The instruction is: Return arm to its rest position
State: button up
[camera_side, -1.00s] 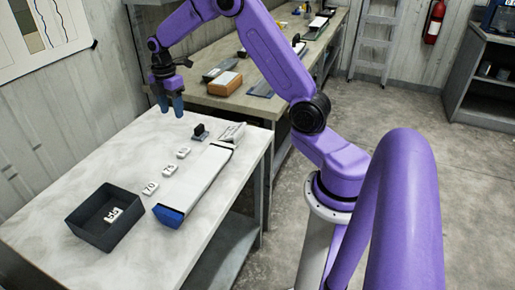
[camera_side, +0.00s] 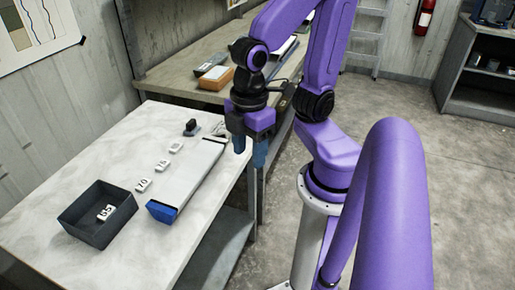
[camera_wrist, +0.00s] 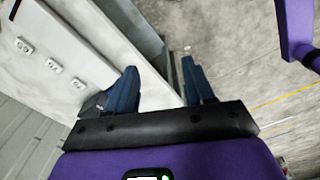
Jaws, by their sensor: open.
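My gripper (camera_side: 249,150) hangs near the right edge of the white table (camera_side: 95,155), by the far end of the long core liner tray. Its blue fingers are apart with nothing between them. It also shows in the wrist view (camera_wrist: 160,88), with the table edge and floor beyond the fingers. The long pale core liner (camera_side: 195,172) with a blue end cap (camera_side: 161,212) lies on the table. My arm is bent above the table's right edge, and the gripper hides part of the table's far right corner.
A dark open box (camera_side: 82,235) at the near left holds a white number block (camera_side: 105,213). Several number blocks (camera_side: 144,184) lie in a row beside the liner. A small black item (camera_side: 191,128) stands at the far end. A back bench holds an orange-brown box (camera_side: 215,78).

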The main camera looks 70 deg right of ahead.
jog(key=shift+s+d+f, duration=0.1)
jog(key=shift+s+d, duration=0.1)
jog(key=shift+s, duration=0.25)
jog(key=shift+s+d+f, duration=0.1)
jog(key=shift+s+d, duration=0.05)
jog(key=shift+s, duration=0.25)
